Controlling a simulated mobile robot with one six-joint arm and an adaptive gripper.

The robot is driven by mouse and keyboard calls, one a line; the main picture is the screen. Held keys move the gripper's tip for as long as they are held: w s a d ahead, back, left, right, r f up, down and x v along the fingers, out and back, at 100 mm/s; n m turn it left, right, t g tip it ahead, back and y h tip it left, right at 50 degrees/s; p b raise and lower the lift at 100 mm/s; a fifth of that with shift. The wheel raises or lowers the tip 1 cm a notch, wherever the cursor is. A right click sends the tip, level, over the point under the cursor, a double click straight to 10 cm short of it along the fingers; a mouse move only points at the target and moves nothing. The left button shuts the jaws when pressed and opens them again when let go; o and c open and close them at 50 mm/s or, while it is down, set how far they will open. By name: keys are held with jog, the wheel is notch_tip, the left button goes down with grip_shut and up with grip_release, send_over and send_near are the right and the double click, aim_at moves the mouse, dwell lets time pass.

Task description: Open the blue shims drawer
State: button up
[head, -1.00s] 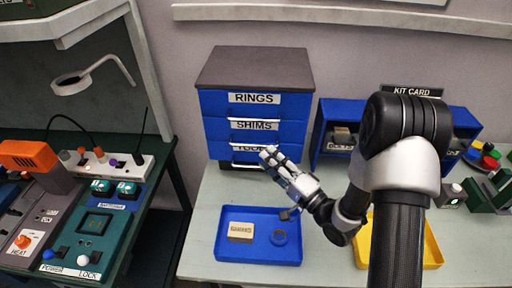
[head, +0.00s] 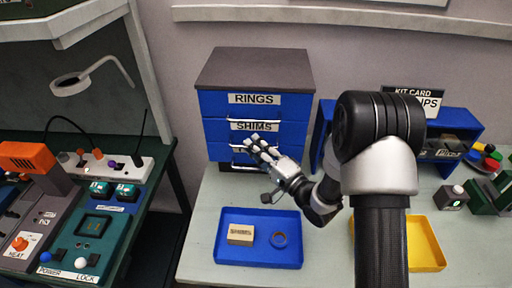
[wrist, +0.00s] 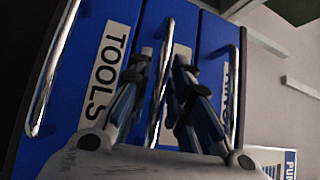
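The blue shims drawer (head: 216,131) is the middle one of three in a blue cabinet with a dark top, and it is shut. Its label (head: 255,126) reads SHIMS. My gripper (head: 257,147) is in front of the cabinet, just below that label. In the wrist view my gripper (wrist: 160,85) is open, with one finger on each side of the shims drawer's silver bar handle (wrist: 163,65). Whether the fingers touch the handle I cannot tell. The right finger partly covers the label there.
The rings drawer (head: 210,103) is above and the tools drawer (head: 216,152) below, both shut. A blue tray (head: 260,255) with a shims box and a ring lies in front. A yellow tray (head: 425,245) and a blue kit shelf (head: 470,120) are to the right.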

grip_shut()
dwell(0.5)
